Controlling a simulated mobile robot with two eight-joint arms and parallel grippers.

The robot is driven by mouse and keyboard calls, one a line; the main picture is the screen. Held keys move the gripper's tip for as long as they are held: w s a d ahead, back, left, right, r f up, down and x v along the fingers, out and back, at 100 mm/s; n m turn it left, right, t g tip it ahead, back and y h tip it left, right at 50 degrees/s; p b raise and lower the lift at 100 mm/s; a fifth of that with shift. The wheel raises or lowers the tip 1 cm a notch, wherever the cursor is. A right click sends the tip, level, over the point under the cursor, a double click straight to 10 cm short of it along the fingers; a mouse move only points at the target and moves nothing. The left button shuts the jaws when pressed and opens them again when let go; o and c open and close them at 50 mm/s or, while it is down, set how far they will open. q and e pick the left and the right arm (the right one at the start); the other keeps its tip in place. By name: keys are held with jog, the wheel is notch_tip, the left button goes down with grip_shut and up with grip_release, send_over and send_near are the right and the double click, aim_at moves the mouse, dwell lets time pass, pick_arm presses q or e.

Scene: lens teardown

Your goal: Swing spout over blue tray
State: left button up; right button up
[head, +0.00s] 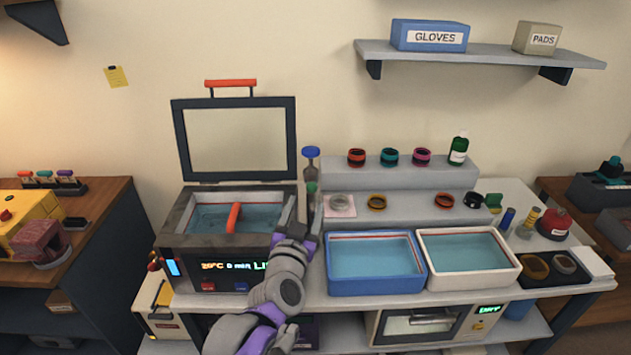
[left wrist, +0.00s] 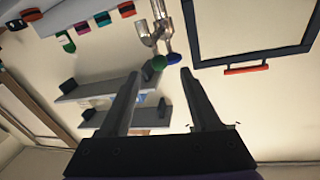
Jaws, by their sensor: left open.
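The tap stands between the heated bath and the blue tray, with a blue knob (head: 311,152) on top and a green knob (head: 311,187) lower down. Its grey metal body (left wrist: 157,28) shows in the left wrist view, with the green and blue knobs near my fingertips. I cannot tell which way the spout points; my gripper partly hides the tap in the head view. The blue tray (head: 375,285) holds water and sits right of the tap. My left gripper (head: 304,208) is open and empty, close in front of the tap; its fingers (left wrist: 160,74) are spread. My right gripper is not in view.
The heated bath (head: 205,255) with its raised lid (head: 238,140) stands left of the tap. A white tray (head: 470,282) of water adjoins the blue tray. A stepped rack (head: 400,210) with several lens rings is behind the trays.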

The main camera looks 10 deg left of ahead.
pick_arm(q)
jog(key=shift+w+r, duration=0.1)
jog(key=shift+w, duration=0.5)
jog(key=p, duration=0.1)
send_near(314, 180)
jog(key=w+r, duration=0.2)
jog(key=w, duration=0.1)
jog(key=w+r, duration=0.1)
jog(key=w, duration=0.1)
jog(key=shift+w+d+r, duration=0.15)
jog(key=shift+d+r, duration=0.05)
jog(key=shift+d, duration=0.05)
grip_shut()
dwell(0.7)
